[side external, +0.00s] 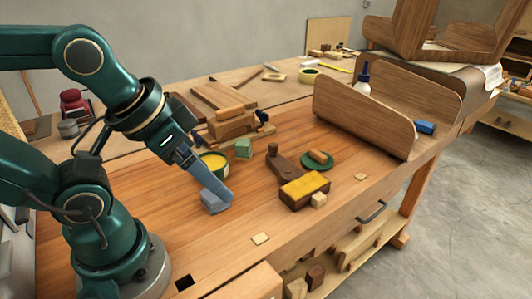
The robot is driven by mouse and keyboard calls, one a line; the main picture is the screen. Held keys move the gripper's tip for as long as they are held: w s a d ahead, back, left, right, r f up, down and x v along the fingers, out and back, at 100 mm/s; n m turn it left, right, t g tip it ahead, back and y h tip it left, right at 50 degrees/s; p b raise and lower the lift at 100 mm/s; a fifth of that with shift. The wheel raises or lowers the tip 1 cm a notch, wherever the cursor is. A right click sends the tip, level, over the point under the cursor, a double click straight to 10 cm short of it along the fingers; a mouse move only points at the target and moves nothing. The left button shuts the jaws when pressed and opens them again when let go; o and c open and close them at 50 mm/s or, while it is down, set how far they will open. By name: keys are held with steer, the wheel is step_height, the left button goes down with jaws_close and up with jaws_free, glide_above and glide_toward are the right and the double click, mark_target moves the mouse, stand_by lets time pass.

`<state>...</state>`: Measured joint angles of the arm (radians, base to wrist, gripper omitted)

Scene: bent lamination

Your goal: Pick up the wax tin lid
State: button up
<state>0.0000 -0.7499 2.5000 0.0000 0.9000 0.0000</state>
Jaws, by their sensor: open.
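The wax tin lid (326,164) looks like a dark green disc lying flat on the workbench, right of the middle. A small wooden piece (317,156) lies on top of it. The open wax tin (213,165), green with yellow wax inside, stands to the left, partly hidden by my arm. My gripper (222,197) points down low over the bench in front of the tin, well left of the lid. It is open. A blue-grey block (213,207) shows at its fingertips; I cannot tell whether they touch.
A brown block with a yellow top (304,188) stands just in front of the lid. A dark wooden tool (284,164) lies to the lid's left. A bent wooden form (362,118) stands behind right. The bench front (300,228) is mostly clear.

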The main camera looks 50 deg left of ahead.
steer(key=shift+o, duration=1.3)
